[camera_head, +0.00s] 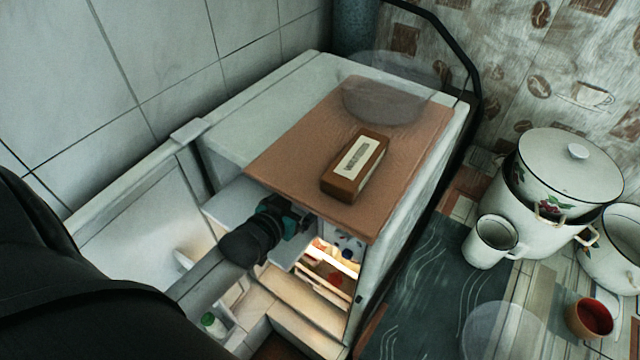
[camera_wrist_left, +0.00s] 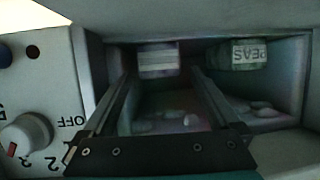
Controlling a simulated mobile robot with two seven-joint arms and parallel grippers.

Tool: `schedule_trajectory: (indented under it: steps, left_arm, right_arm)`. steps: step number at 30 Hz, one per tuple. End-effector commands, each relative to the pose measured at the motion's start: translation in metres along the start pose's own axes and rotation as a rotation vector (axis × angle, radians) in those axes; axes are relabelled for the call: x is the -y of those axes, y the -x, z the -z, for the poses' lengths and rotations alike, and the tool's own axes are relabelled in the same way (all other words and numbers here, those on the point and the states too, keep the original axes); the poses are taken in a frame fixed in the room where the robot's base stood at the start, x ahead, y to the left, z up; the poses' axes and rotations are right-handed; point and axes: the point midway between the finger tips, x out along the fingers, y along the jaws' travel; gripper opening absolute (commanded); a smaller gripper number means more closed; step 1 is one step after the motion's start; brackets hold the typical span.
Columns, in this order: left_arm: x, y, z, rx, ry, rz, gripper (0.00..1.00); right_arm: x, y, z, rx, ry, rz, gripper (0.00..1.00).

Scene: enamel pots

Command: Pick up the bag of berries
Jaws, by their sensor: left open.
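I cannot make out the bag of berries for certain in either view. In the head view my left gripper (camera_head: 297,218) reaches into the upper part of the open fridge, under its top edge. In the left wrist view its two fingers (camera_wrist_left: 160,74) are spread apart with nothing clearly held, pointing into the freezer compartment. That view is upside down. A small pack with a pale label (camera_wrist_left: 158,61) lies deep inside, near the left fingertip. A green pack marked PEAS (camera_wrist_left: 249,54) is to its right. Pale lumpy shapes (camera_wrist_left: 160,122) show between the fingers; I cannot tell what they are.
A control knob (camera_wrist_left: 24,134) is beside the compartment opening. The fridge door (camera_head: 140,225) stands open at the left. A brown board (camera_head: 290,160) with a brown box (camera_head: 355,165) lies on the fridge top. Enamel pots (camera_head: 565,175) and a white mug (camera_head: 490,242) stand at the right.

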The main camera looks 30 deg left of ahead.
Motion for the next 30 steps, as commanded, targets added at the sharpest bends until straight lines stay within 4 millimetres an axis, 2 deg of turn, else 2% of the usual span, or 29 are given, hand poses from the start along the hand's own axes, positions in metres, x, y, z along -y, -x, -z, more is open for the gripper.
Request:
schedule_trajectory:
  steps: [7,15,18,27,30]
  left_arm:
    - [0.000,-0.013,0.005,0.000,0.000,-0.001,0.95]
    - [0.000,-0.043,0.018,0.000,0.000,-0.001,0.95]
    - [-0.001,-0.050,0.017,0.001,0.000,-0.001,0.95]
    - [-0.001,-0.053,0.017,0.000,0.000,-0.001,0.95]
    - [-0.001,-0.053,0.017,0.000,0.000,-0.001,0.85]
  right_arm:
    - [0.000,-0.001,0.000,0.000,0.000,0.000,0.50]
    - [0.000,-0.003,0.000,0.000,0.000,0.000,0.50]
    - [0.000,-0.003,0.000,0.000,0.000,0.000,0.50]
    - [0.000,-0.003,0.000,-0.001,0.000,0.000,0.50]
    - [0.000,-0.003,0.000,-0.001,0.000,0.000,0.50]
